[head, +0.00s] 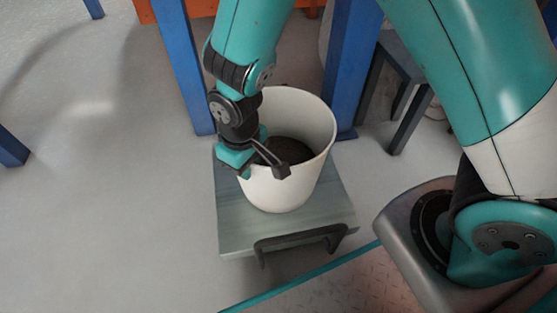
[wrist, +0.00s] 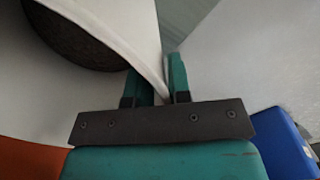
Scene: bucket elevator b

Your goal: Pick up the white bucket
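The white bucket (head: 280,188) stands upright on a flat grey-green platform, with dark material (head: 290,150) inside. My gripper (head: 245,165) is at the bucket's left rim in the head view. In the wrist view, the bucket's wall (wrist: 140,40) runs down between the two teal fingers of my gripper (wrist: 160,85). The fingers are close together, one on each side of the rim, and look shut on it. The fingertips are partly hidden in the head view.
The platform (head: 235,235) has a dark handle (head: 300,240) at its front edge. Blue posts (head: 182,65) stand behind the bucket on the left and right (head: 348,60). A grey stand (head: 405,75) is at the right. Open floor (head: 100,220) lies to the left.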

